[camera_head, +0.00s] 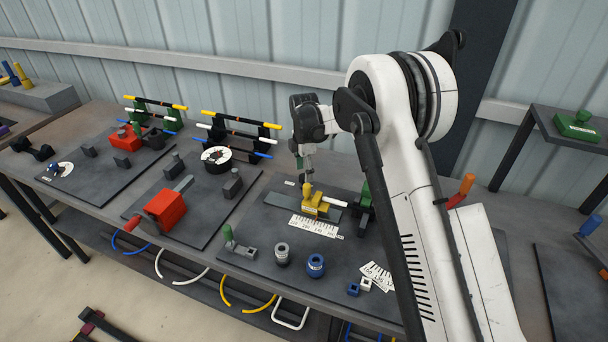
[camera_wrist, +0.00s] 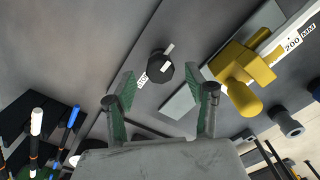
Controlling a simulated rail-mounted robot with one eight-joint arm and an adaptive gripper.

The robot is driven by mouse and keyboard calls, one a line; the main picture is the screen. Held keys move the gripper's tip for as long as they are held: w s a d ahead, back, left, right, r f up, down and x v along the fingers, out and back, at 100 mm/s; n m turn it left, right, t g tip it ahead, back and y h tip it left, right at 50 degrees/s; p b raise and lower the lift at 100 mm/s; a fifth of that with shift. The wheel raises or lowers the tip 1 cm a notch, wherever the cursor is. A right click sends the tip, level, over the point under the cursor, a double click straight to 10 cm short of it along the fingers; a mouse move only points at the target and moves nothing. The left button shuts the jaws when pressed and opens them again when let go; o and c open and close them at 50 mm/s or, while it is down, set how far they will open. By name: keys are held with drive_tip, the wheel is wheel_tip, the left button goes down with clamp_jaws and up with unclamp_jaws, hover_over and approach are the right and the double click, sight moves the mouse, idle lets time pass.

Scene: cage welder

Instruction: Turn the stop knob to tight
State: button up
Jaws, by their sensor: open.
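A black knob (camera_wrist: 160,67) with a white pointer line on top shows in the wrist view, set in the grey plate. A small white label (camera_wrist: 142,80) with text I cannot read fully lies at its lower left. My gripper (camera_head: 306,180) is open and points down; in the wrist view its two green-padded fingers are spread, with the knob beyond and between their tips, apparently untouched. A yellow stop block (camera_head: 318,205) sits on the rail near my gripper, and right of the fingers in the wrist view (camera_wrist: 242,75). In the head view the knob is hidden or too small to tell.
A white scale strip (camera_head: 313,226) lies in front of the yellow block. A grey ring (camera_head: 282,254) and a blue ring (camera_head: 316,265) stand nearer the front. A black-and-green rack post (camera_head: 363,204) stands right of my gripper. A red block (camera_head: 165,209) is on the neighbouring plate.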

drive_tip(key=shift+f, duration=1.25)
drive_tip(key=shift+c, duration=0.3)
drive_tip(key=c, duration=1.1)
